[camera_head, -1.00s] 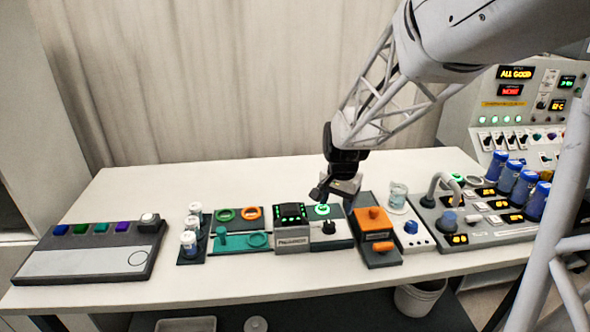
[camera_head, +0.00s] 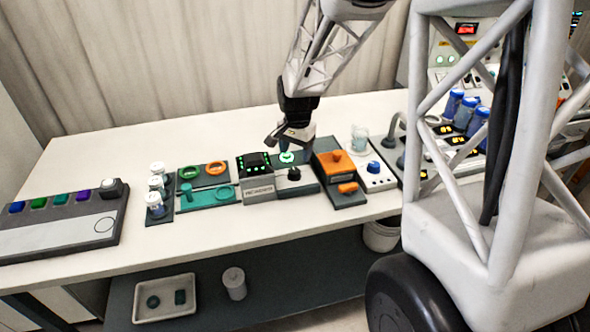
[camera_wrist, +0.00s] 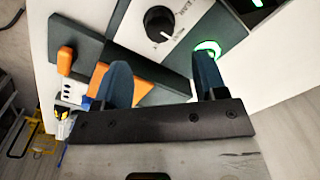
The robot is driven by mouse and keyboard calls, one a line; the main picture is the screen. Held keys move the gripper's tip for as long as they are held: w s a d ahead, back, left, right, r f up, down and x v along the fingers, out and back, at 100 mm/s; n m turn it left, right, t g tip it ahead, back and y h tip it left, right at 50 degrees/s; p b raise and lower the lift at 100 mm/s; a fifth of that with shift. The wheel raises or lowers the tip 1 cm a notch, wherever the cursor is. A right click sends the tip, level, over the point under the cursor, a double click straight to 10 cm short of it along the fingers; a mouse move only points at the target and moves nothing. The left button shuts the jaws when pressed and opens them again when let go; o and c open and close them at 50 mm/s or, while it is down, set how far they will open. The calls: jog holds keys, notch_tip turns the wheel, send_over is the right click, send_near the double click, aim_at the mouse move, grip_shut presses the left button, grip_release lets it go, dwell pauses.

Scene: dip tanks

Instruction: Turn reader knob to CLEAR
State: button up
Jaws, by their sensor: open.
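The reader (camera_head: 258,190) is a grey box with a dark top showing green lights. Beside it on the right is a panel with a black knob (camera_head: 294,174) and a lit green ring (camera_head: 287,157). In the wrist view the black knob (camera_wrist: 159,22) sits on a white dial face with a white pointer line; its lettering is too small and tilted to read surely. My gripper (camera_head: 291,141) is above the back of this panel, near the green ring. In the wrist view my gripper (camera_wrist: 163,80) is open with nothing between its two fingers, and the knob is beyond them.
An orange-topped block (camera_head: 336,162) stands just right of the knob panel. A white unit with a blue knob (camera_head: 374,167) and a glass beaker (camera_head: 360,138) are further right. Vials (camera_head: 157,204) and a teal fixture (camera_head: 208,196) stand left. Free table lies behind and in front.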

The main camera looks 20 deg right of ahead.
aim_at(295, 170)
jog(key=shift+w+f, duration=0.1)
jog(key=shift+f, duration=3.7)
jog(key=shift+c, duration=0.3)
jog(key=c, duration=0.9)
jog(key=shift+o, duration=0.2)
